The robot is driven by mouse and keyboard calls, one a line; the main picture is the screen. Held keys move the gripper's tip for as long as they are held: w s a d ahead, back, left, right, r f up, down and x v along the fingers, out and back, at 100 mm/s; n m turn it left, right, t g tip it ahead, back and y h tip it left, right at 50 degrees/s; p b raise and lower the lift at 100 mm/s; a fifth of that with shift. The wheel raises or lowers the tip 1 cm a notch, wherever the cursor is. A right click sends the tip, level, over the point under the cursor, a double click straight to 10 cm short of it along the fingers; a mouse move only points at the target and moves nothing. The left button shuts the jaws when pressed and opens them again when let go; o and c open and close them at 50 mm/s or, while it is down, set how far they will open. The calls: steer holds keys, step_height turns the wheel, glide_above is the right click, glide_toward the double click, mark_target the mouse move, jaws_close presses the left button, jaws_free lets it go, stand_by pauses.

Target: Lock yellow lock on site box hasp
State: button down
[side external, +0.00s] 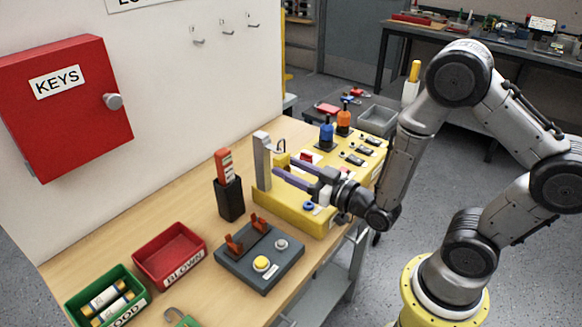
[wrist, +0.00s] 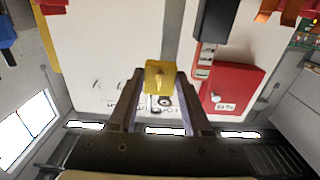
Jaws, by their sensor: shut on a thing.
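The yellow lock (wrist: 158,76) sits between my two fingertips in the wrist view, and my gripper (wrist: 158,88) is shut on it. In the side view my gripper (side external: 279,164) reaches left over the near end of the yellow site box (side external: 290,212), its purple fingers roughly level. An upright grey bracket (side external: 262,162), which looks like the hasp, stands at that end just beyond my fingertips. A thin dark loop, apparently the lock's shackle (side external: 280,145), shows above the fingers beside the bracket. I cannot tell whether it passes through the hasp. The fingers hide most of the lock body.
A black holder with a red device (side external: 229,190) stands close left of the bracket. A red key cabinet (side external: 66,105) hangs on the wall.

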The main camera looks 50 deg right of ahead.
steer(key=shift+f, duration=0.5)
steer(key=shift+c, duration=1.3)
jaws_free()
steer(key=shift+s, duration=0.1)
steer(key=shift+s, duration=2.45)
steer(key=shift+s, duration=0.1)
steer(key=shift+s, duration=0.35)
steer(key=shift+s+r, duration=0.1)
steer(key=shift+s, duration=1.1)
step_height(320, 180, up, 7)
steer(key=shift+w, duration=0.15)
